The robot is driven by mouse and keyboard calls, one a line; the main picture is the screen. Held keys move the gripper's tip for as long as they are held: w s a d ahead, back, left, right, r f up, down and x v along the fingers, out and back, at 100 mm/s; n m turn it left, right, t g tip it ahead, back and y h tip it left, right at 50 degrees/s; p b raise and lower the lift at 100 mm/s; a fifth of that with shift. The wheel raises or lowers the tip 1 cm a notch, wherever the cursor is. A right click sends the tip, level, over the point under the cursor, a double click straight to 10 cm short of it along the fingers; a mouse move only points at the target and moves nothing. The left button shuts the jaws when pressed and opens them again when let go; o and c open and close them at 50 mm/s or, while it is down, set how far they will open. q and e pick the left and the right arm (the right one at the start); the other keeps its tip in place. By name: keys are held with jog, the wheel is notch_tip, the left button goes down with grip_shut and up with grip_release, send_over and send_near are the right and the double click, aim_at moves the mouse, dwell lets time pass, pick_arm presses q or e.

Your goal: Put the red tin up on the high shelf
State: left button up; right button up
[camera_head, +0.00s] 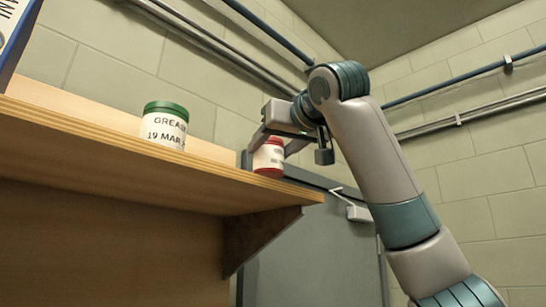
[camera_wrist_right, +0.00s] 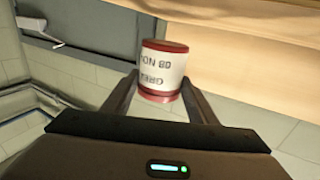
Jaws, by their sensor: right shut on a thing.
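The red tin (camera_head: 268,157), white-labelled with a red lid and red base rim, is at the right end of the high shelf (camera_head: 150,160) in the head view. My right gripper (camera_head: 272,146) is shut on it. In the wrist view the tin (camera_wrist_right: 163,68) sits between the two fingers, its label upside down. The tin's base shows just above the shelf's front edge; I cannot tell whether it touches the board. My left gripper is not in view.
A green-lidded grease tin (camera_head: 165,125) stands on the shelf left of the red tin. A blue and white box (camera_head: 14,38) is at the far left. Shelf board between the tins looks free. A bracket (camera_head: 255,235) is below; a grey door (camera_head: 315,245) and wall pipes are behind.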

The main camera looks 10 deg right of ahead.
aim_at(275, 163)
jog(key=shift+s+d, duration=0.1)
jog(key=shift+f, duration=0.1)
jog(key=shift+f+p, duration=0.7)
jog(key=shift+f, duration=1.05)
jog(key=shift+f, duration=0.15)
jog(key=o, duration=1.2)
